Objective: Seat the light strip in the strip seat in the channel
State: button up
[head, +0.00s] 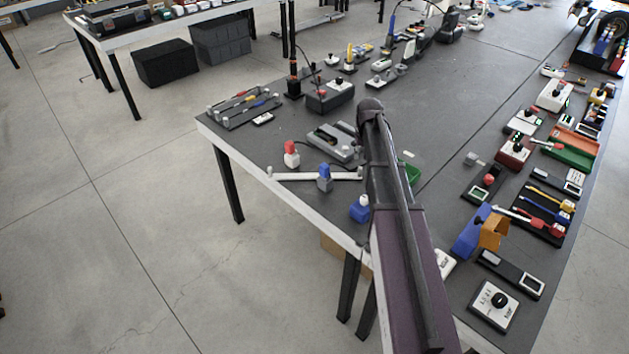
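A long thin white bar (290,176), which looks like the light strip, lies near the table's left front edge. A small upright grey piece with a blue top (324,178) stands at its middle and covers part of it. I cannot tell whether they touch. A grey block with a slot along its top (325,146) sits just behind the bar. I cannot make out for certain which thing is the channel or its strip seat. My arm crosses the middle of the view and hides part of the table. My gripper does not show.
A white-capped blue piece (360,209) and a red-topped white piece (291,155) stand near the bar. A dark rack with tools (243,106) lies at the left corner. Controls, trays and an orange-blue holder (480,232) crowd the right side. The dark tabletop (445,115) is clear centrally.

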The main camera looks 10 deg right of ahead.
aim_at(360, 168)
jog(key=shift+w+f+b, duration=0.15)
jog(key=shift+f+b, duration=0.9)
jog(key=shift+f, duration=0.3)
jog(key=shift+w+d+f+b, duration=0.1)
jog(key=shift+w+f+b, duration=0.1)
jog(key=shift+f+b, duration=1.1)
jog(key=shift+w+d+f+b, duration=0.1)
jog(key=shift+w+f+b, duration=0.05)
jog(key=shift+f+b, duration=1.15)
jog(key=shift+c, duration=0.2)
grip_shut()
